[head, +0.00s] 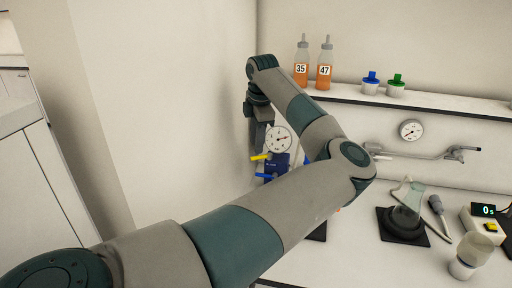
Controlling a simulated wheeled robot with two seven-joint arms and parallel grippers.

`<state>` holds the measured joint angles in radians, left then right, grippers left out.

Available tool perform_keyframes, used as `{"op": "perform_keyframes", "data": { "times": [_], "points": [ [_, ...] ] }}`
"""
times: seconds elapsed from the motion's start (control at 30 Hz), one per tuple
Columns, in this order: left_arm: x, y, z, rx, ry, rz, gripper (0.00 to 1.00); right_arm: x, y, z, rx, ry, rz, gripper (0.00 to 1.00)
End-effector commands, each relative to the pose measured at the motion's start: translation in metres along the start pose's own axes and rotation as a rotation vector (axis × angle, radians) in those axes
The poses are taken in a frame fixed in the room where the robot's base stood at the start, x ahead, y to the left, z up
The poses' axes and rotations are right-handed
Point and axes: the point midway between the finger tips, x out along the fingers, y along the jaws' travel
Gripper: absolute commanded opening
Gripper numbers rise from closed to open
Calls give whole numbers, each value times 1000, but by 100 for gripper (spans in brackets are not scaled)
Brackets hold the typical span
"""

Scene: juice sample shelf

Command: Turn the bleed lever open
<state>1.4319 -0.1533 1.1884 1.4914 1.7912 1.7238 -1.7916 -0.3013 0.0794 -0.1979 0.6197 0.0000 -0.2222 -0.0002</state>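A blue device (276,165) stands against the back wall, with a white round gauge (279,139) on top. A yellow lever (261,156) and a blue lever (265,176) stick out to its left. Neither carries a readable label, so I cannot tell which is the bleed lever. My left gripper (257,142) points down just left of the gauge, above the yellow lever. Its fingertips are small and dark, so I cannot tell if they are open or touching the lever. My forearm hides the device's right and lower parts. My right gripper is out of view.
Bottles 35 (301,68) and 47 (324,70) and blue and green capped jars stand on the shelf (440,101). A wall gauge (411,130) and metal pipe (425,155) are at right. A flask (407,210), timer (484,223) and cup (470,256) occupy the right bench.

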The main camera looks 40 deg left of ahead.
Motion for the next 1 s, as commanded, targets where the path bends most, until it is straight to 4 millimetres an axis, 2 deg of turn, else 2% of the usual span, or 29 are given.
{"op": "perform_keyframes", "data": {
  "times": [0.03,0.3,0.5,0.73,0.77,0.87,1.0],
  "points": [
    [7,0,0,0,2,-3,29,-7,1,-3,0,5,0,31],
    [40,0,0,0,1,-1,29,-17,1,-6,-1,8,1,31],
    [48,0,0,0,0,-1,29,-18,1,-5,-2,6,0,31],
    [49,0,0,0,-1,0,29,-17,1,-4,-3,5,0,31],
    [49,0,0,0,-1,0,25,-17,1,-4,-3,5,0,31],
    [48,0,0,0,0,0,1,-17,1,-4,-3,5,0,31],
    [48,0,0,0,0,0,0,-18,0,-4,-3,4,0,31]
  ]
}}
